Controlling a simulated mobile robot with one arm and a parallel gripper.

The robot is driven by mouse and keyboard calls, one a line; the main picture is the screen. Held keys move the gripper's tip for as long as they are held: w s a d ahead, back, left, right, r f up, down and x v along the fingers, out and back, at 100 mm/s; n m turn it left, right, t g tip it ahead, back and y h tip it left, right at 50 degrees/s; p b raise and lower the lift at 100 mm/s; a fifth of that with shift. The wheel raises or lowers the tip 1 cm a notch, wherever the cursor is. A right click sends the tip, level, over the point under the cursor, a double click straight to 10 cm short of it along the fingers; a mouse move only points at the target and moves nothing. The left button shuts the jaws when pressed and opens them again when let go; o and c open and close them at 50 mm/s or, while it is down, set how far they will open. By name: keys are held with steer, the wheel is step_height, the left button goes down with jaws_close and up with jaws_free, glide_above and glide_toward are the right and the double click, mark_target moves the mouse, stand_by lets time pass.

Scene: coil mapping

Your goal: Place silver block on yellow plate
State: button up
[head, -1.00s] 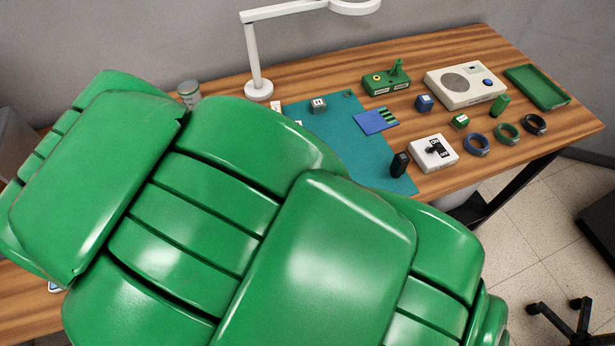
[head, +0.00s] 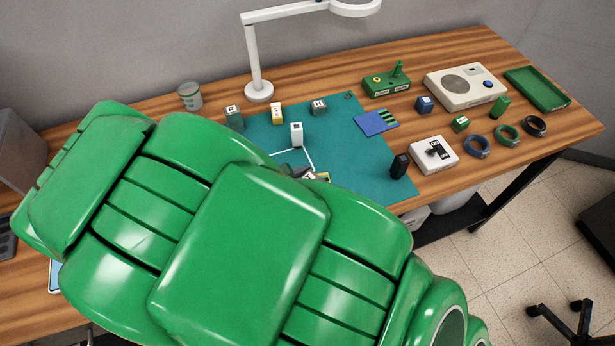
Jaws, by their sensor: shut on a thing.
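My green arm fills the foreground of the head view. The dark tip of my gripper (head: 297,171) just shows past the arm over the teal mat; its fingers are mostly hidden. It is shut on a small block with a pale labelled top (head: 310,177), largely covered by my arm; its body colour cannot be told. A bit of yellow (head: 323,176) shows beside it, perhaps the yellow plate; whether they touch cannot be told. Two grey labelled blocks, one at the mat's left (head: 234,118) and one at its back (head: 319,108), stand upright and apart from my gripper.
A yellow-and-white block (head: 277,114) and a white block (head: 296,134) stand on the teal mat (head: 345,155), near white lines. A blue card (head: 376,123), black block (head: 399,165) and white box (head: 433,154) lie right. A lamp (head: 258,85) stands behind.

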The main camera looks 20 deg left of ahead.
mark_target(308, 178)
steer(key=o, duration=1.1)
steer(key=shift+f, duration=0.1)
steer(key=shift+o, duration=0.2)
steer(key=v, duration=0.3)
steer(key=shift+s+a+r, duration=0.1)
steer(key=shift+r, duration=0.25)
step_height(308, 178, up, 4)
steer(key=shift+f, duration=0.1)
steer(key=shift+r, duration=1.4)
